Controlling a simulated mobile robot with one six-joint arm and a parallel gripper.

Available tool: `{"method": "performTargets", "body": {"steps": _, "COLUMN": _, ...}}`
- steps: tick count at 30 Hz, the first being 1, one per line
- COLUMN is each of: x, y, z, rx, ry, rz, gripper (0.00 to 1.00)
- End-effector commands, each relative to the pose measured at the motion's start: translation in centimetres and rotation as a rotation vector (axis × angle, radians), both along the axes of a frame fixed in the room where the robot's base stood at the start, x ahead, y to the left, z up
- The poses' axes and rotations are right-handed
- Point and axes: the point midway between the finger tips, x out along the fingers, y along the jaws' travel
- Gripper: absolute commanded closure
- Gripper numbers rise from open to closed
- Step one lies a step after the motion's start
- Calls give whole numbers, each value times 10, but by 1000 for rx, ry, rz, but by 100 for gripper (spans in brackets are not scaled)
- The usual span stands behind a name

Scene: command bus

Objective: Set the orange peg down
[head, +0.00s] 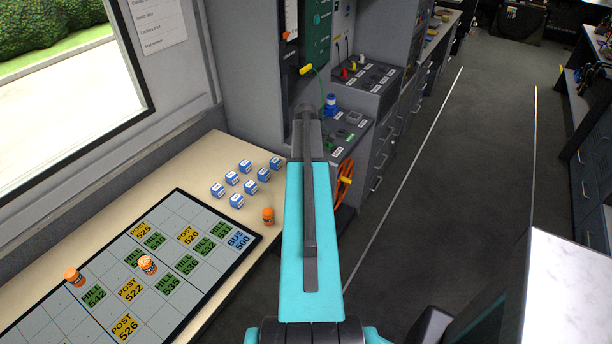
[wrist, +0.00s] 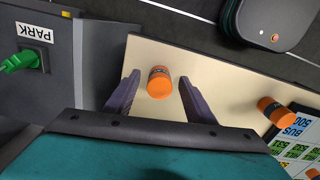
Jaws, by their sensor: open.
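In the wrist view my gripper (wrist: 160,76) is open, with one dark finger on each side of an orange peg (wrist: 160,86). Gaps show between the peg and both fingers. The peg appears to stand on the pale tabletop (wrist: 219,90). In the head view my arm hides the gripper and this peg. A second orange peg (head: 268,216) stands on the table just off the board's corner; it also shows in the wrist view (wrist: 275,112). Two more orange pegs (head: 147,265) (head: 74,276) stand on the board.
The grid board (head: 207,273) carries green, yellow and blue labels. Several blue-and-white cubes (head: 237,200) stand behind it. A grey panel with a PARK label (wrist: 37,30) and green plug (wrist: 22,61) is left in the wrist view. A dark rounded object (wrist: 272,22) is at its top.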

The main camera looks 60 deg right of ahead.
Motion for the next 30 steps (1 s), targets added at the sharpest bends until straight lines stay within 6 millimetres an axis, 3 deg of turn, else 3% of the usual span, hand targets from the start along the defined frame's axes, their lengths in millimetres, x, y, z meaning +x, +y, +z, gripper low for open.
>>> {"method": "performTargets", "body": {"steps": 10, "x": 0, "y": 0, "z": 0, "rx": 0, "ry": 0, "rz": 0, "gripper": 50}}
{"method": "performTargets", "body": {"steps": 18, "x": 0, "y": 0, "z": 0, "rx": 0, "ry": 0, "rz": 0, "gripper": 94}}
{"method": "performTargets", "body": {"steps": 20, "x": 0, "y": 0, "z": 1, "rx": 0, "ry": 0, "rz": 0, "gripper": 98}}
{"method": "performTargets", "body": {"steps": 30, "x": 0, "y": 0, "z": 3, "rx": 0, "ry": 0, "rz": 0, "gripper": 98}}
